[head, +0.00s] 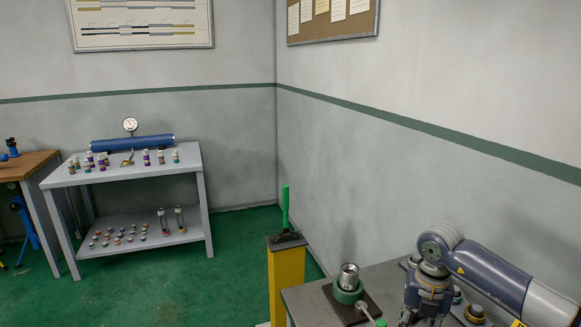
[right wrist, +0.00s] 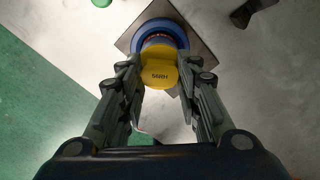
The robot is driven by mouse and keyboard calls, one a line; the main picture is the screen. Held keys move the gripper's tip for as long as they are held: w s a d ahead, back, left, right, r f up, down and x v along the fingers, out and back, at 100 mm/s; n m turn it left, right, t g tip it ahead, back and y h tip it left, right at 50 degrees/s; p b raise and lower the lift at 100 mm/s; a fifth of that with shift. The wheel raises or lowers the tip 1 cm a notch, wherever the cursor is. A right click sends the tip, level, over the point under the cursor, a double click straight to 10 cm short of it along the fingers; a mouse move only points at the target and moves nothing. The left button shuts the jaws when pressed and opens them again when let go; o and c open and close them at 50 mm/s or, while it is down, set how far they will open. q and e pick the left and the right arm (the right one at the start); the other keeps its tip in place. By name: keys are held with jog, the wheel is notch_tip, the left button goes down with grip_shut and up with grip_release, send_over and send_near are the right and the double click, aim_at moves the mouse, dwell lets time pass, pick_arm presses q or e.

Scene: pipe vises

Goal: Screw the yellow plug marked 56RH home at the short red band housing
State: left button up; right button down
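The yellow plug marked 56RH (right wrist: 160,75) is at the fingertips of my right gripper (right wrist: 160,70) in the right wrist view. The fingers press in on both sides of it. Just beyond the plug is a housing in a blue ring-shaped vise (right wrist: 143,30) on a square plate. A little red shows at the housing's rim; the plug hides most of it, and I cannot tell how deep the plug sits. In the head view my right gripper (head: 428,300) points down over the bench at the lower right. My left gripper is not in view.
A green vise with a metal housing (head: 348,280) stands on the grey bench (head: 312,300), left of my right arm. A yellow-ringed piece (head: 475,313) is close right of the gripper. A grey shelf table (head: 125,175) holds several small parts.

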dwell(0.3)
jog(key=m+p, duration=0.1)
jog(key=m, duration=0.3)
jog(key=shift+m, duration=0.4)
jog(key=shift+m+p, duration=0.55)
jog(key=shift+m, duration=1.05)
jog(key=c, duration=1.4)
grip_release()
jog(key=shift+d, duration=0.1)
